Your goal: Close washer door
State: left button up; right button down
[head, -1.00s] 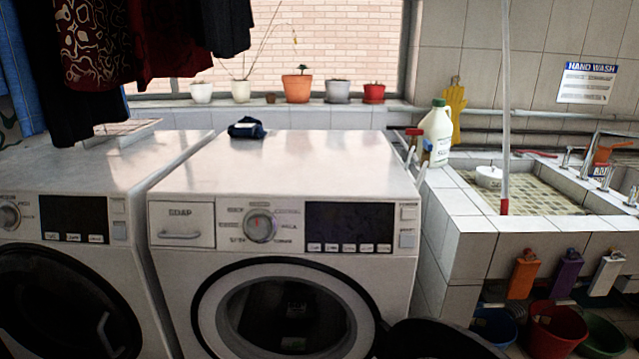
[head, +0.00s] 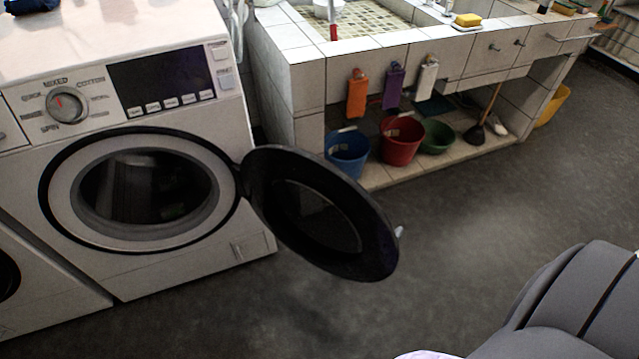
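A white front-loading washer (head: 200,262) stands at the left in the head view. Its round black-rimmed door (head: 365,262) hangs wide open, swung out to the right from the hinge on the right side of the drum opening (head: 145,192). A small light handle (head: 399,231) shows at the door's far right edge. The drum looks dark inside, and I cannot tell what is in it. Neither of my grippers is in view. A grey part at the lower right looks like part of my arm.
Blue (head: 349,151), red (head: 402,141) and green (head: 437,136) tubs stand on a low ledge under the tiled sink (head: 305,75), behind the door. A plunger (head: 476,134) stands further right. The grey floor (head: 450,215) right of the door is clear. Another washer is partly visible at lower left.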

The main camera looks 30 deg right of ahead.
aim_at(318, 210)
jog(key=l+u, duration=0.15)
jog(key=l, duration=0.25)
jog(key=k+l+u, duration=0.2)
jog(key=l, duration=0.2)
jog(key=l+u, duration=0.15)
jog(key=l, duration=0.2)
jog(key=k+l+u, duration=0.2)
jog(key=l, duration=0.2)
jog(key=l+u, duration=0.15)
jog(key=l, duration=0.2)
jog(key=l+u, duration=0.25)
jog(key=l, duration=0.4)
jog(key=l+u, duration=0.3)
jog(key=l, duration=0.4)
jog(key=l+u, duration=0.25)
jog(key=l, duration=0.4)
jog(key=k, duration=0.05)
